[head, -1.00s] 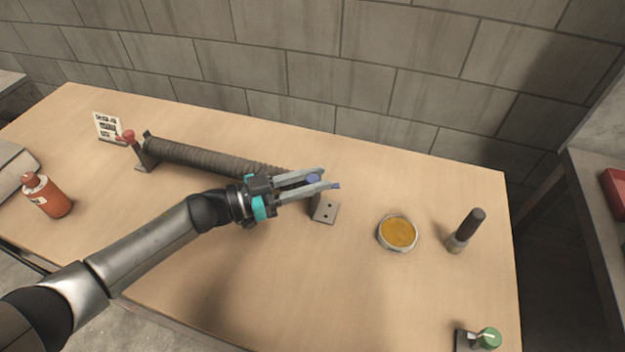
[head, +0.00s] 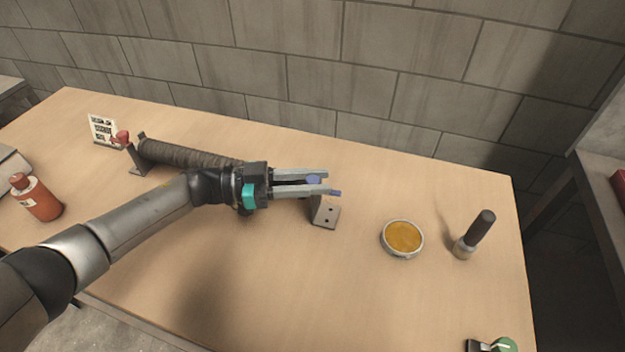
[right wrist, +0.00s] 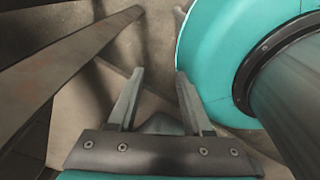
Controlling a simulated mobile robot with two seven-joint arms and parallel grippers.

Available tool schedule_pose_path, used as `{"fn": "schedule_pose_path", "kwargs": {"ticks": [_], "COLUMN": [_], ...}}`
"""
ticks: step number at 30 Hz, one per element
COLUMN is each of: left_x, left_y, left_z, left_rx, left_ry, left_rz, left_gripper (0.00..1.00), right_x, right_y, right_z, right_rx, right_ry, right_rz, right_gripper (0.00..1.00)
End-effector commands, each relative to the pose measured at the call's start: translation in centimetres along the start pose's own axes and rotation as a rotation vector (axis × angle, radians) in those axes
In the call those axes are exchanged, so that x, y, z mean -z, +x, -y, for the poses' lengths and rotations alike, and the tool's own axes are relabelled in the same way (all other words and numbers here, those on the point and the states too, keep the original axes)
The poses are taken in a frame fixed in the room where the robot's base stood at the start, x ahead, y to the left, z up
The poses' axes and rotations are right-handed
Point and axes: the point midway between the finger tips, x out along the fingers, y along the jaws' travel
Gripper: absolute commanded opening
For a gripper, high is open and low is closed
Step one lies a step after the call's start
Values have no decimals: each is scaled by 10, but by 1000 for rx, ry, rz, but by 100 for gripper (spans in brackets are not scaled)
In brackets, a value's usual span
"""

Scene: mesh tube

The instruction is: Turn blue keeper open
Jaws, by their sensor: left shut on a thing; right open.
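The blue keeper (head: 313,180) sits at the right end of the mesh tube (head: 190,153), above a grey metal bracket (head: 325,213) on the table. My left gripper (head: 334,184) comes in from the left with its two fingers on either side of the keeper, shut on it. Part of the keeper and the tube's right end are hidden by the gripper. A red keeper (head: 122,137) is at the tube's far left end on its own bracket. My right gripper (right wrist: 155,85) shows in the right wrist view, open and empty, over the floor.
An orange bottle (head: 38,200) stands at the left. A round tin with amber contents (head: 403,237) and a dark-handled brush-like tool (head: 474,235) are at the right. A green knob (head: 504,345) is at the lower right. The front middle of the table (head: 270,290) is clear.

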Motion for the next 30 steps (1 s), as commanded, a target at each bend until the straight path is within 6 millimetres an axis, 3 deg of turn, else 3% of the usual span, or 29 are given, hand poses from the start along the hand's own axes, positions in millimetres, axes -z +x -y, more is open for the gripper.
{"fn": "schedule_pose_path", "kwargs": {"ticks": [2, 3, 10, 23, 30], "left_x": [0, 0, 0, 0, -1], "left_y": [1, 2, 1, -1, -32], "left_z": [0, 0, 0, 0, 0], "left_rx": [0, 0, 0, 1, 5], "left_ry": [-1, -1, -1, -1, -2], "left_rz": [-1, -1, -1, 0, 4], "left_gripper": [0, 35, 60, 62, 62], "right_x": [0, 0, 1, 0, -5], "right_y": [0, 0, 0, 0, -1], "right_z": [0, 1, 4, 8, 9], "right_rx": [1, 1, 5, 10, 12], "right_ry": [0, 0, 1, 0, 0], "right_rz": [-1, -1, 0, 2, 9], "right_gripper": [50, 50, 50, 50, 50]}}
